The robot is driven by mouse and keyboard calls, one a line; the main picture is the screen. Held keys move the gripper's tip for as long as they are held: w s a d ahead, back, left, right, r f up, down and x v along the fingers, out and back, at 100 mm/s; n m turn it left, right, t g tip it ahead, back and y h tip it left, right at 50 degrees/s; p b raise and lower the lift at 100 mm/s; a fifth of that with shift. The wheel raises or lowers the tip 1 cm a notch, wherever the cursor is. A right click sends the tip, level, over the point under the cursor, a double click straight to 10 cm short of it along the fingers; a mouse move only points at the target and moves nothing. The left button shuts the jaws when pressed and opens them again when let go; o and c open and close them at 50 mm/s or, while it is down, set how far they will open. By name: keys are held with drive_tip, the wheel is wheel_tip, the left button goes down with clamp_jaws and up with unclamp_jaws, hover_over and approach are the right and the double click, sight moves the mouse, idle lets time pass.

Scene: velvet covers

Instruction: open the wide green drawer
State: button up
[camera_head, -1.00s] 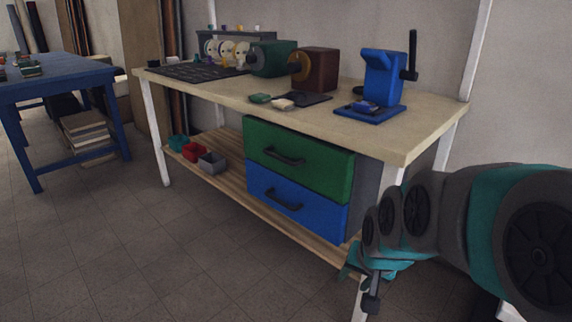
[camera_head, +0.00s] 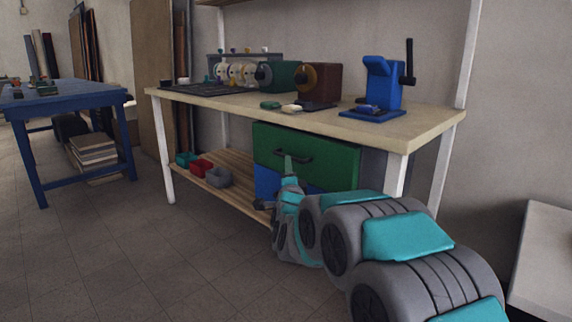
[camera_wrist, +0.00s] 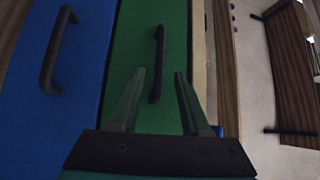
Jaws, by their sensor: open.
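The wide green drawer (camera_head: 333,160) is shut under the workbench top, above a blue drawer (camera_head: 267,183). Its dark bar handle (camera_head: 293,156) runs across its front. In the wrist view the green drawer (camera_wrist: 125,55) stands on end, with its handle (camera_wrist: 157,65) just beyond my fingertips. My gripper (camera_wrist: 160,72) is open and empty. Its two fingers point at the drawer front, and the handle's near end shows between them. In the head view my gripper (camera_head: 287,165) is in front of the green drawer, close to the handle; my arm hides much of the blue drawer.
The workbench top (camera_head: 425,125) carries a blue press (camera_head: 382,90) and other machines. Small bins (camera_head: 218,177) sit on the lower shelf at left. A blue table (camera_head: 75,96) stands further left. The floor (camera_head: 150,260) in front is clear.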

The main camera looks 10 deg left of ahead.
drive_tip(key=shift+w+a+r, duration=0.15)
drive_tip(key=shift+w+a, duration=0.05)
drive_tip(key=shift+w, duration=1.1)
drive_tip(key=shift+w+a+r, duration=0.15)
drive_tip(key=shift+w, duration=1.1)
drive_tip(key=shift+w+a+r, duration=0.15)
drive_tip(key=shift+w+a, duration=0.05)
drive_tip(key=shift+w, duration=1.1)
drive_tip(key=shift+c, duration=0.4)
clamp_jaws()
drive_tip(key=shift+f, duration=0.1)
